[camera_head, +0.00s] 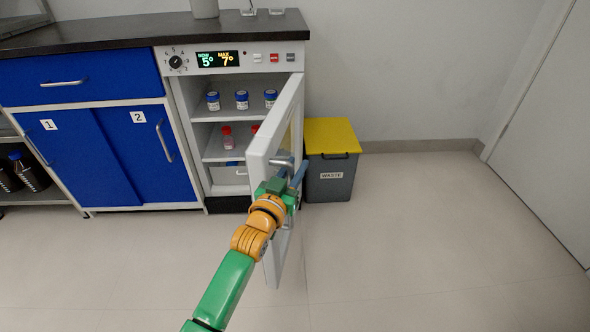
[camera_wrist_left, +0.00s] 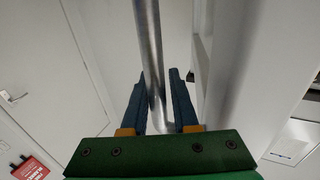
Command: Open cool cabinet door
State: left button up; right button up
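The cool cabinet (camera_head: 184,92) stands at the right end of the bench, under a display reading 5° and 7°. Its white door (camera_head: 262,150) is swung wide open towards me, hinged on the right, and the shelves inside show. My left gripper (camera_head: 293,172) is at the metal door handle (camera_head: 282,160). In the left wrist view the handle bar (camera_wrist_left: 150,45) runs between the two blue fingers of the left gripper (camera_wrist_left: 158,85). The fingers are apart, with a small gap visible beside the bar. My right gripper is not in view.
Blue-lidded jars (camera_head: 242,100) and red-capped bottles (camera_head: 227,137) stand on the cabinet shelves. A grey waste bin (camera_head: 332,182) with a yellow lid is just right of the cabinet. Blue cupboards (camera_head: 90,160) are on the left. The floor (camera_head: 430,240) at right is clear.

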aim_at(289, 181)
pick_arm(q)
jog(key=shift+o, duration=1.1)
jog(key=shift+f, duration=0.25)
jog(key=p+v, duration=0.3)
jog(key=v, duration=0.4)
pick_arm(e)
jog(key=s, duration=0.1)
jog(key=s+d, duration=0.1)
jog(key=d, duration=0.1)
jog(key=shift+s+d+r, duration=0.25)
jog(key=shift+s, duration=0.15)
